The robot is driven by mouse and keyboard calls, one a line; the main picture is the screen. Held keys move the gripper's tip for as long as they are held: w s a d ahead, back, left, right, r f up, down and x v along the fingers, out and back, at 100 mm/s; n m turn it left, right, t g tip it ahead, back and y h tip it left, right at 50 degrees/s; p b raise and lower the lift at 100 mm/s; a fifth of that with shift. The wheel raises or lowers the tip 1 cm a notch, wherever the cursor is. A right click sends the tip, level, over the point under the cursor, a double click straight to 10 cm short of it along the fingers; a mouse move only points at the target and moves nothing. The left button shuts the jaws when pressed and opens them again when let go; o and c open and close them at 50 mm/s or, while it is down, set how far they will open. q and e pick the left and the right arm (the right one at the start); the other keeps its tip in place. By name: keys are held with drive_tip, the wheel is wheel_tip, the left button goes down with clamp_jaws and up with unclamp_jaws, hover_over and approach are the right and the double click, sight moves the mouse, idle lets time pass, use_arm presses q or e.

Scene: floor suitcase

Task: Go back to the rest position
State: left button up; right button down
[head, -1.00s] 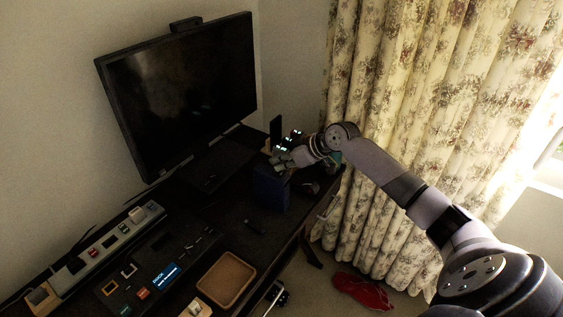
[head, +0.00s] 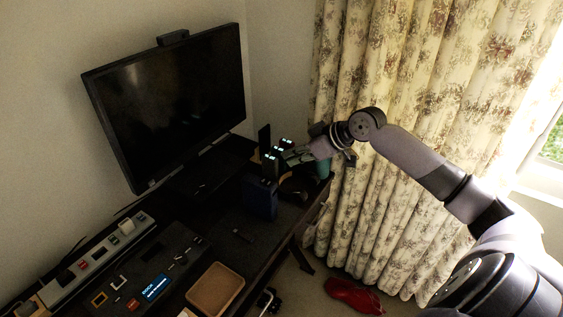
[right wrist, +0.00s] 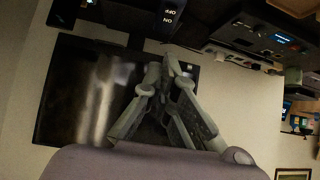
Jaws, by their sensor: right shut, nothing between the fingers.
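My right gripper (head: 290,157) is at the far end of the black desk (head: 212,218), above and just right of a dark blue box (head: 260,198). Its arm comes in from the lower right. In the right wrist view the gripper (right wrist: 167,54) has its fingertips together, with nothing between them. Part of the far desk end is hidden behind the gripper and forearm. My left gripper is not in view.
Dark blocks with lit displays (head: 270,166) stand close to the gripper. A monitor (head: 170,105) stands at the back. A brown tray (head: 215,290) lies on the near desk. A floral curtain (head: 400,80) hangs behind the arm. A red item (head: 354,296) lies on the floor.

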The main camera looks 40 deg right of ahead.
drive_tip(key=shift+s+d+r, duration=0.25)
drive_tip(key=shift+s+r, duration=0.1)
drive_tip(key=shift+s, duration=0.05)
drive_tip(key=shift+f, duration=0.1)
